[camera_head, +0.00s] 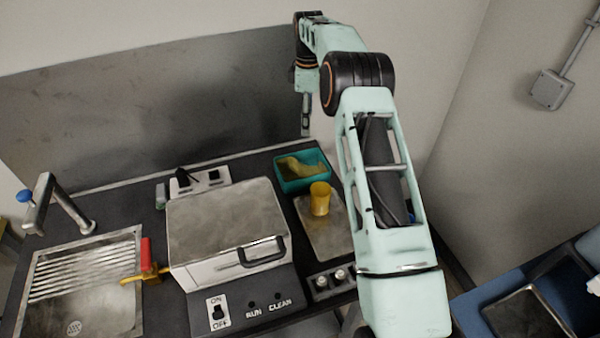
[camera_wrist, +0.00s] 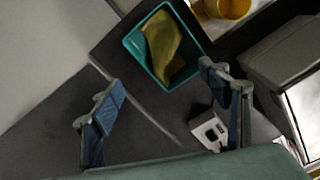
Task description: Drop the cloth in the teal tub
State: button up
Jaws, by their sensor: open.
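The teal tub (camera_head: 283,183) stands on the dark counter near the back wall, right of the boxy machine. A yellow-olive cloth (camera_head: 298,168) lies inside the tub; it also shows in the wrist view (camera_wrist: 163,45), within the walls of the tub (camera_wrist: 133,44). My gripper (camera_wrist: 160,90) is open and empty in the wrist view, its two blue-padded fingers spread apart, with the tub beyond them. In the head view my gripper (camera_head: 305,125) hangs above the counter near the back wall, apart from the tub.
A yellow cup (camera_head: 320,198) stands on a metal plate (camera_head: 325,240) in front of the tub. The white machine (camera_head: 225,225) with a handle is left of them. A sink (camera_head: 85,290) lies far left. A blue bench (camera_head: 545,285) stands at right.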

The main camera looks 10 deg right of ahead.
notch_tip(320, 180, up, 5)
jog(key=shift+r, duration=0.1)
dwell(0.5)
